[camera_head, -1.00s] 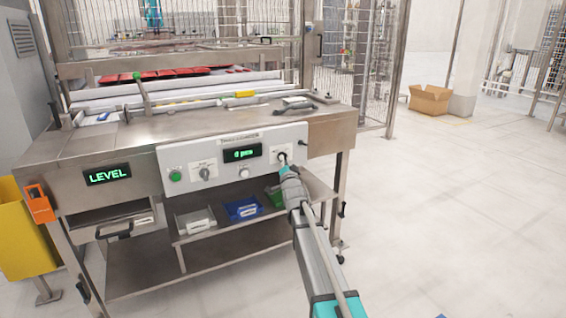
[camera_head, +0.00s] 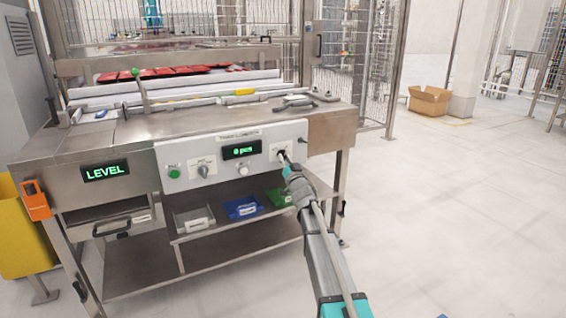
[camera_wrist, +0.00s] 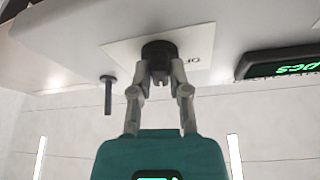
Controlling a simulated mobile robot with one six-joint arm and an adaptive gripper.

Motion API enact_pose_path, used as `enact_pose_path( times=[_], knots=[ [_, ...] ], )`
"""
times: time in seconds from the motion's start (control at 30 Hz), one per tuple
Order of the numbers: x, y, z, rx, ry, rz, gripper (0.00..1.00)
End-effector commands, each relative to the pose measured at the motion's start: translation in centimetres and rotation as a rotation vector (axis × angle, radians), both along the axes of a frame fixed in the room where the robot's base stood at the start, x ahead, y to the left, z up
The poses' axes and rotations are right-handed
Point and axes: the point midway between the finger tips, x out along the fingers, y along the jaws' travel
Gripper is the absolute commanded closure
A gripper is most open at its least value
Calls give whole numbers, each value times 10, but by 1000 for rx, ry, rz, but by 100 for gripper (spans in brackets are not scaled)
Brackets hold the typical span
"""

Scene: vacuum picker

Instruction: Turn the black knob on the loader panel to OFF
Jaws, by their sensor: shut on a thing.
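The black knob (camera_wrist: 159,50) sits on a pale label plate (camera_wrist: 118,52) in the wrist view. My gripper (camera_wrist: 160,68) is shut on the knob, one finger on each side of it. Lettering that seems to include OFF shows upside down beside the knob; the knob's pointer setting is hard to read. In the head view my gripper (camera_head: 286,162) is at the right part of the grey loader panel (camera_head: 215,172), and the knob is mostly hidden by its tip.
A small dark peg (camera_wrist: 107,95) stands out close beside the gripper. Coloured bins (camera_head: 242,208) lie on the shelf below.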

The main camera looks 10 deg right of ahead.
Motion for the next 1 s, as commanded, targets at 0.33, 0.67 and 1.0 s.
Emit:
enact_pose_path(
  times=[0.33, 0.67, 1.0],
  knots=[
    [4, -2, 2, -309, -105, 5, 100],
    [5, -3, 4, -607, -201, 5, 100],
    [5, -3, 4, -856, -282, 6, 100]
  ],
)
